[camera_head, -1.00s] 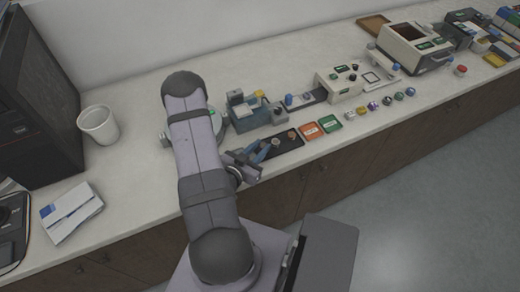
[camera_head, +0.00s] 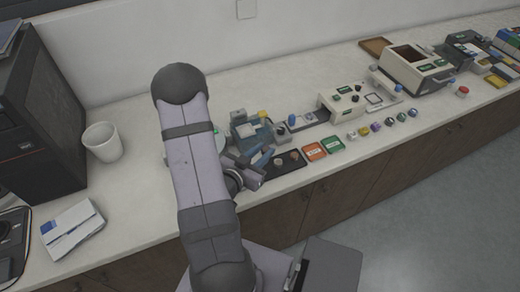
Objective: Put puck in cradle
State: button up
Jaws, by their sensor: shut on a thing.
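My gripper (camera_head: 264,158), with blue fingers, is shut on the puck at the left end of a dark tray, close in front of the blue-grey mounting press. The puck itself is too small and hidden by the fingers to make out. The dark tray (camera_head: 287,170) holds small round pieces, one (camera_head: 278,161) near the fingers and another (camera_head: 294,155) to its right. The blue-grey press (camera_head: 247,131) stands behind the gripper, partly hidden by my arm. I cannot make out the cradle.
An orange card (camera_head: 314,151) and a green card (camera_head: 332,144) lie right of the tray. Several coloured knobs stand in a row beyond, before a cream device (camera_head: 341,98). A white cup (camera_head: 102,142) stands left of my arm. The counter between cup and arm is clear.

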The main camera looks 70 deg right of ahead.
jog(key=shift+w+f, duration=0.15)
jog(key=shift+f, duration=0.05)
notch_tip(320, 180, up, 6)
jog(key=r+b, duration=0.1)
jog(key=b, duration=0.3)
send_over(243, 133)
jog(key=shift+a+f, duration=0.1)
jog(key=shift+f, duration=0.2)
jog(key=shift+f+p, duration=0.75)
jog(key=shift+f, duration=4.25)
jog(key=shift+f, duration=0.15)
